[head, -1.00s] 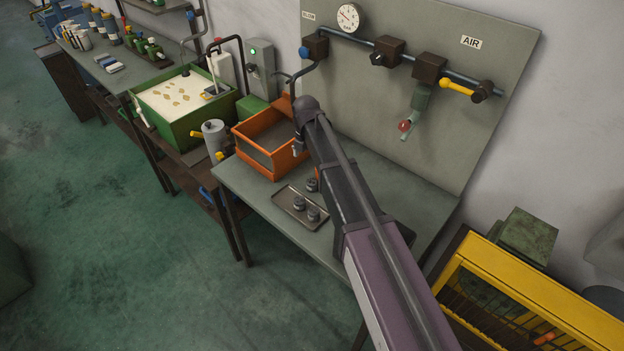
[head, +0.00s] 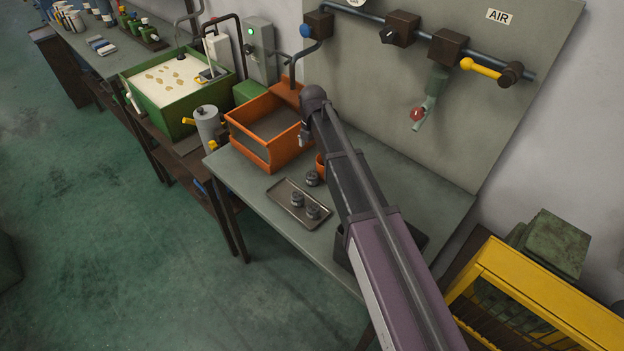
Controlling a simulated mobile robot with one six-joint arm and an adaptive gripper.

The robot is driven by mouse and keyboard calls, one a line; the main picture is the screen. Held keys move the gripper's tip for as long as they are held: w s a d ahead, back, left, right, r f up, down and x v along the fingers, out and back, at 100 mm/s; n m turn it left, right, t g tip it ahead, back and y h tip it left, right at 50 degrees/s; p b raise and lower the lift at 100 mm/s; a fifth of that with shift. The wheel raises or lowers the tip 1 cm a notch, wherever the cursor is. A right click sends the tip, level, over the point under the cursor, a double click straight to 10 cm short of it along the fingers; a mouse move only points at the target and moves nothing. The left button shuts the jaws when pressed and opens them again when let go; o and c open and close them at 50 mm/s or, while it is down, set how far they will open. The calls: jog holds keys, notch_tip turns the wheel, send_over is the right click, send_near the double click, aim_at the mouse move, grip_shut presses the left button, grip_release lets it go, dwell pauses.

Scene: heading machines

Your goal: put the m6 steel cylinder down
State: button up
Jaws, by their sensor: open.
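Several small dark grey cylinders stand at the tray: one stands at its left-middle (head: 297,199), one nearer its front right (head: 313,211), and one by its back right corner (head: 311,178). I cannot read which is the m6 steel cylinder. The shallow metal tray (head: 279,193) lies on the grey bench. My gripper (head: 304,139) hangs small at the arm's far end, in front of the orange bin's right side in the picture. It is open and apart from the cylinders, with nothing visible in it. My arm hides part of the bench behind it.
An orange bin (head: 247,145) stands behind the tray, with an orange cup (head: 320,164) partly behind my arm. A grey canister (head: 208,128) and a green tank (head: 179,122) stand left. The air panel (head: 420,150) rises behind. The bench front left (head: 248,187) is clear.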

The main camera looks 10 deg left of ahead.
aim_at(312, 174)
jog(key=shift+f, duration=0.1)
dwell(0.3)
notch_tip(312, 174, down, 8)
jog(key=b, duration=0.8)
jog(key=shift+f+b, duration=0.2)
jog(key=shift+b, duration=0.1)
jog(key=shift+f+b, duration=2.6)
jog(key=c, duration=1.4)
